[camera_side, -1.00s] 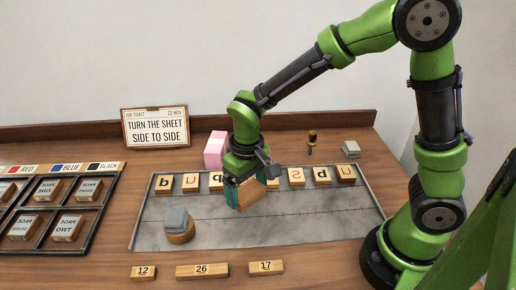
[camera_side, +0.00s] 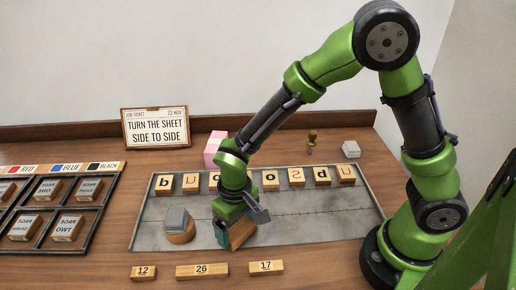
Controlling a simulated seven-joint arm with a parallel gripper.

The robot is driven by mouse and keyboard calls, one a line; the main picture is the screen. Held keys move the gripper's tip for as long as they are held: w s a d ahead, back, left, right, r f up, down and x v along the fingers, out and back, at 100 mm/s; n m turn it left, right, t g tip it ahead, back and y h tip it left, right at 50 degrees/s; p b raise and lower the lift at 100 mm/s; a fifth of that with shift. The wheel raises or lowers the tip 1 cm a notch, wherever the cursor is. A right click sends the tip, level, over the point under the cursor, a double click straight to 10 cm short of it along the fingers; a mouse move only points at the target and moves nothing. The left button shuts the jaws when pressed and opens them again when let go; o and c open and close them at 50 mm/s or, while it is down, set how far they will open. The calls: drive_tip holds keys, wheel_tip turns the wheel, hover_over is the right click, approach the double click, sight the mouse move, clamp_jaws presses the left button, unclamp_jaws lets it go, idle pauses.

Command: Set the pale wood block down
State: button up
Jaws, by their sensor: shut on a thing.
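My gripper (camera_side: 228,236) is shut on the pale wood block (camera_side: 241,233), low over the front part of the grey metal tray (camera_side: 315,227). The block is tilted in the picture and partly hidden by the jaws. I cannot tell whether its lower edge touches the tray. A row of pale lettered blocks (camera_side: 270,180) stands along the tray's back edge, partly hidden behind my wrist.
A round wooden piece with a grey top (camera_side: 178,224) stands close to the left of my gripper. Numbered wood bars (camera_side: 202,271) lie in front of the tray. A pink block (camera_side: 214,147) stands behind it.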

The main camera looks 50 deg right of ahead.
sight(238, 228)
drive_tip(key=shift+f, duration=0.1)
drive_tip(key=o, duration=0.8)
wheel_tip(238, 228, up, 12)
drive_tip(key=shift+s+d+r+m+t+y, duration=0.35)
drive_tip(key=shift+s+d+r+m+t, duration=0.3)
drive_tip(key=shift+s+d+r+t, duration=0.95)
drive_tip(key=shift+s+d+r+m+t+y, duration=0.3)
drive_tip(key=shift+s+d+r+m+t, duration=0.45)
drive_tip(key=shift+s+d+r, duration=1.6)
drive_tip(key=shift+s+d+r+m+t+y, duration=0.5)
drive_tip(key=shift+d+r+t, duration=0.9)
drive_tip(key=shift+d, duration=1.45)
